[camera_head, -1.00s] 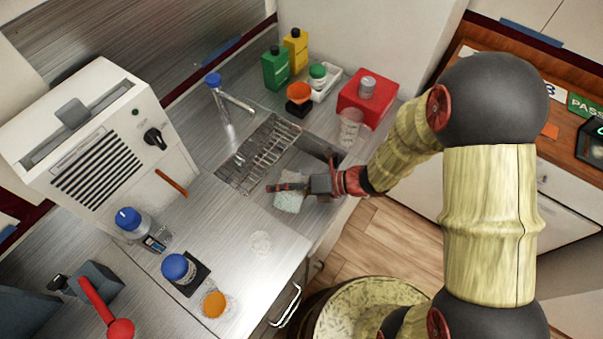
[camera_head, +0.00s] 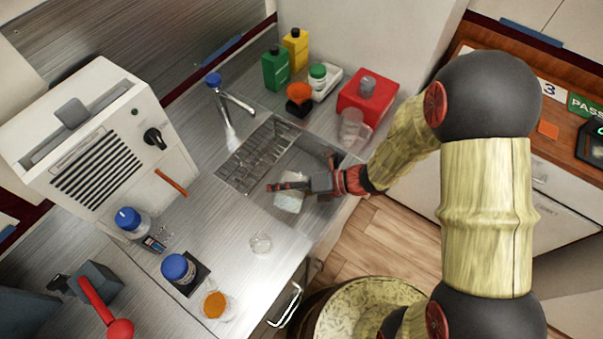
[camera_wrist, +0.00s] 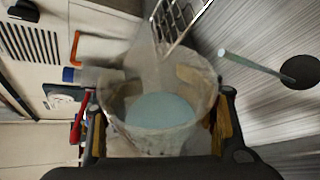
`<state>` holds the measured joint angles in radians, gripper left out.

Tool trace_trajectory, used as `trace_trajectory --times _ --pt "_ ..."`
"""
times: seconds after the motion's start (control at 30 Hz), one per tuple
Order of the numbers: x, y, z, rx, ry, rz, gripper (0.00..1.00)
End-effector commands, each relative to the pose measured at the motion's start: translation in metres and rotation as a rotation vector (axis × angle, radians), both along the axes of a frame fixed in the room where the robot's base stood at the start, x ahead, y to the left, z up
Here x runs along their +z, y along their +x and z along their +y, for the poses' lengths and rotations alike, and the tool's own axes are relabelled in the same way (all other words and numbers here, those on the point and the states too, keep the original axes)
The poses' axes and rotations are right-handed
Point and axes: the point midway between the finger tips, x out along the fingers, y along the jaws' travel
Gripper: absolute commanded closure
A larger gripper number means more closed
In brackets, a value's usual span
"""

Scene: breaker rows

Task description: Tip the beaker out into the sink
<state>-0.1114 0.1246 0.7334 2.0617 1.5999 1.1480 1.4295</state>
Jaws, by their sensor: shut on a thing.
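A clear beaker (camera_head: 288,204) with pale blue liquid is held over the near side of the sink (camera_head: 313,152). My gripper (camera_head: 286,187) is shut on it, its fingers around the beaker's upper part in the head view. In the wrist view the beaker (camera_wrist: 195,88) sits between the two fingers, and the blue liquid (camera_wrist: 158,110) shows inside it. The beaker looks slightly tilted at most. No stream leaving it can be seen. Part of the sink is hidden behind my gripper.
A wire rack (camera_head: 258,152) covers the sink's left part, with a faucet (camera_head: 232,100) behind. A clear cup (camera_head: 352,127) and red box (camera_head: 368,97) stand at the right.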

Motion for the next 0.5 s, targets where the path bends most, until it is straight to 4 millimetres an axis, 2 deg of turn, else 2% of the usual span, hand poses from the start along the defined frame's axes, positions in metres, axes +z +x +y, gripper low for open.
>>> trace_trajectory --times 0.5 --pt "-0.0012 0.0005 0.0 0.0 0.012 0.038 0.8"
